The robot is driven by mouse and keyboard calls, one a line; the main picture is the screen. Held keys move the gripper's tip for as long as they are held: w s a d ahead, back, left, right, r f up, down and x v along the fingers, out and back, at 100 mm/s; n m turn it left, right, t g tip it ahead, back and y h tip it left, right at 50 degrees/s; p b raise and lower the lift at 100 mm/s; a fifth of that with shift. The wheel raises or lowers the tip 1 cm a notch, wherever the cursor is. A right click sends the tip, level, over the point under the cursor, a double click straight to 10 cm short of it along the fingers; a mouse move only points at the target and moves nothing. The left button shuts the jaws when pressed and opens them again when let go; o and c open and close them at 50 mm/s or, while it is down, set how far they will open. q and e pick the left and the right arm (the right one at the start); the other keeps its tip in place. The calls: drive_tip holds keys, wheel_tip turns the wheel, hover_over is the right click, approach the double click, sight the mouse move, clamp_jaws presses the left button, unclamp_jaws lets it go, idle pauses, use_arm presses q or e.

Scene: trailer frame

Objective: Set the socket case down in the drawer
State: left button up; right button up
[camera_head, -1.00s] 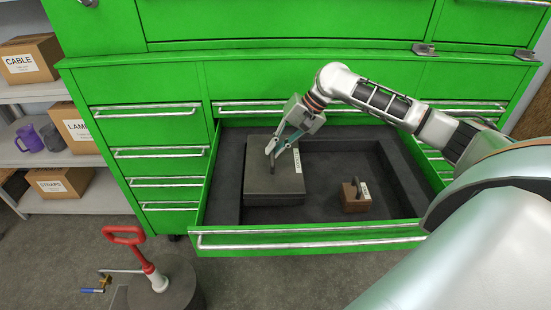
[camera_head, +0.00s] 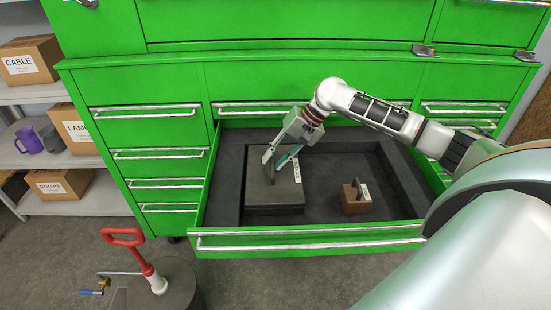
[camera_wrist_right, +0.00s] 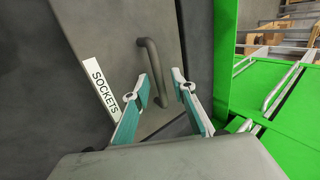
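The grey socket case (camera_head: 276,194) lies flat in the left part of the open drawer (camera_head: 310,240). Its white SOCKETS label (camera_wrist_right: 100,90) and bar handle (camera_wrist_right: 152,72) show in the right wrist view. My right gripper (camera_head: 281,161) is over the case, its two fingers spread apart. In the right wrist view the fingers (camera_wrist_right: 166,88) are open, with the handle just beyond them, near the left fingertip. Nothing is held. My left gripper is out of view.
A small brown block with a handle and label (camera_head: 356,200) stands in the drawer right of the case. Dark foam walls edge the space. A round stand with a red-handled tool (camera_head: 150,272) is in front at left. Shelves with boxes (camera_head: 62,186) stand far left.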

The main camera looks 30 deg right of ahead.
drive_tip(key=shift+d+r, duration=0.1)
drive_tip(key=p+v, duration=0.1)
drive_tip(key=v, duration=1)
drive_tip(key=shift+r+p, duration=0.35)
drive_tip(key=shift+r, duration=0.05)
drive_tip(key=shift+s+d, duration=0.1)
